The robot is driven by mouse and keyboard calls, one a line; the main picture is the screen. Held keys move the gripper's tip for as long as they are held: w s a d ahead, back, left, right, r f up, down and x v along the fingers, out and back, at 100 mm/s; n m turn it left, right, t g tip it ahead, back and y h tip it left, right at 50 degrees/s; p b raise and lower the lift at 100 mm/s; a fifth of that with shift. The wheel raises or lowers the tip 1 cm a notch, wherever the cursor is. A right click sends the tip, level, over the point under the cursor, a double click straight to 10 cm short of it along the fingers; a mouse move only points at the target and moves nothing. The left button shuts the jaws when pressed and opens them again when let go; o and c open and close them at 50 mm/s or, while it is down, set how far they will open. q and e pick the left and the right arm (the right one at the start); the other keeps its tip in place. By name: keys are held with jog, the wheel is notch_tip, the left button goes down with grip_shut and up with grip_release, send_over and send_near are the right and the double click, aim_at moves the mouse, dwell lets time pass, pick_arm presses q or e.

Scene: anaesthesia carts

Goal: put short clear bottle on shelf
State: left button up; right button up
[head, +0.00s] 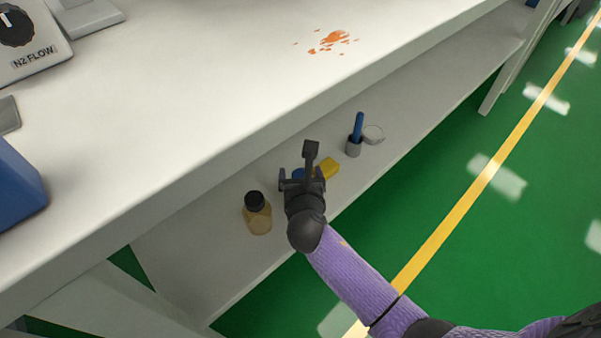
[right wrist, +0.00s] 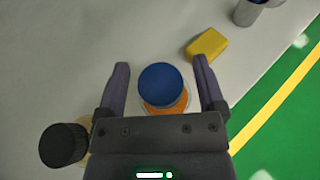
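A short bottle with a blue cap (right wrist: 160,84) and a clear-looking body with orange in it stands on the lower shelf (head: 228,262). In the head view only a bit of its blue cap (head: 298,174) shows behind my right gripper (head: 297,167). In the right wrist view my right gripper (right wrist: 161,64) is open, with one finger on each side of the bottle and a gap on both sides. Its lower body is hidden by the gripper. My left gripper is not in view.
A black-capped brown bottle (head: 258,214) stands just left of my right gripper. A yellow block (head: 328,167), a grey cup with a blue stick (head: 353,147) and a round clear item (head: 373,134) are to the right. The white tabletop (head: 200,110) overhangs the shelf.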

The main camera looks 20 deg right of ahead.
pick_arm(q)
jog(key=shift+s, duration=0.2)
pick_arm(e)
jog(key=shift+r, duration=0.2)
pick_arm(q)
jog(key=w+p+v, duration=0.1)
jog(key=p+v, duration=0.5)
jog(key=p, duration=0.1)
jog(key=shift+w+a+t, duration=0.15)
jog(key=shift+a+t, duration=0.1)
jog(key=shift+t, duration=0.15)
pick_arm(e)
jog(key=v, duration=1.2)
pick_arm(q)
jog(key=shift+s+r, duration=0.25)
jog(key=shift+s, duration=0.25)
pick_arm(e)
jog(key=shift+f, duration=0.1)
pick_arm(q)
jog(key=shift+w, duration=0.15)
